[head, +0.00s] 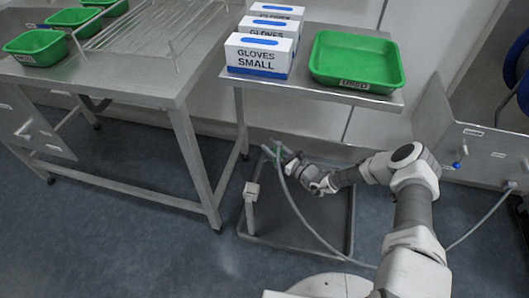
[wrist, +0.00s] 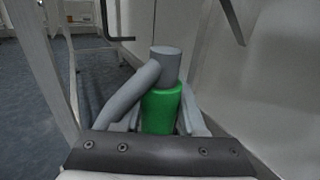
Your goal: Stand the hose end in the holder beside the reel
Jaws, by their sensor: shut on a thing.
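The hose end has a green sleeve (wrist: 161,108) with a grey tip (wrist: 166,63) and stands between my fingers in the wrist view. My gripper (wrist: 161,120) is shut on it. A grey hose (wrist: 128,92) curves down left beside the sleeve. In the head view my gripper (head: 284,160) is low, beside the shelf table. The hose (head: 301,213) hangs from it, loops down behind my arm, and reappears at the right. The blue reel (head: 512,88) is at the right edge, partly cut off. I cannot clearly identify the holder.
The shelf table (head: 385,99) carries glove boxes (head: 258,56) and a green tray (head: 357,62) above my gripper. A low tray (head: 310,222) lies beneath, with a short pale post (head: 251,205) at its left. A steel table (head: 150,80) stands left. Floor at lower left is clear.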

